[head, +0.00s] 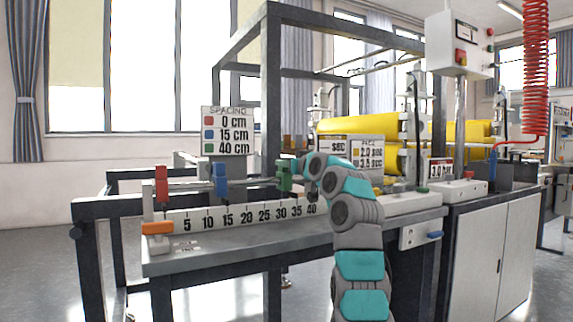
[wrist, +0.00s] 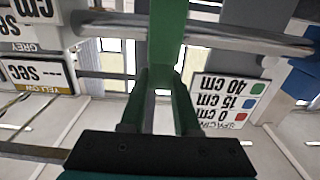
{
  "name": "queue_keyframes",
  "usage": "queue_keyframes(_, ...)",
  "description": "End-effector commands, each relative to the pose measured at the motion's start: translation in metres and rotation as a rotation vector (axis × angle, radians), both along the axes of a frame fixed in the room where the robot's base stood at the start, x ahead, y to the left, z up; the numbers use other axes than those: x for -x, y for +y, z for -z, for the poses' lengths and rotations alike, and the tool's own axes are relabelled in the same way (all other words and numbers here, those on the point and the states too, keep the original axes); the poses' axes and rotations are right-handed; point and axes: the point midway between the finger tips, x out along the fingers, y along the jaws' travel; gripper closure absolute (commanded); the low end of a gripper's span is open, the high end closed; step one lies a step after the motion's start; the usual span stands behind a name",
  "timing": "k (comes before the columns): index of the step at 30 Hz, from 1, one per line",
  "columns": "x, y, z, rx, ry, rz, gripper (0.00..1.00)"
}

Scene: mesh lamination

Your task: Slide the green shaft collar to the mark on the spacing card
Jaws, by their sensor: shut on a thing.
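The green shaft collar (head: 285,174) sits on the horizontal rod, above roughly the 30 mark of the ruler (head: 245,215). My gripper (head: 294,168) is shut on it from the right; in the wrist view the collar (wrist: 168,35) stands between the fingers (wrist: 165,85). The spacing card (head: 226,130) behind the rod reads red 0 cm, blue 15 cm, green 40 cm; it appears upside down in the wrist view (wrist: 224,101). The 40 mark lies right of the collar, near my arm.
The red collar (head: 162,187) is at the rod's left end and the blue collar (head: 221,180) near 15. An orange block (head: 157,228) lies at the ruler's left end. Yellow rollers (head: 345,129) and small signs (head: 368,153) stand behind my arm.

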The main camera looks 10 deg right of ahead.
Motion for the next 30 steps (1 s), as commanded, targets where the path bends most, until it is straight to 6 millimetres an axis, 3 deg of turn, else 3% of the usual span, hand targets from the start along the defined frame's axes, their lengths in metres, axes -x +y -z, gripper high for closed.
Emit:
queue_keyframes(26,0.0,-0.001,-0.001,0.0,-0.001,0.0,1.0)
queue_keyframes(30,-0.006,-0.02,-0.004,0.0,0.002,0.004,1.0)
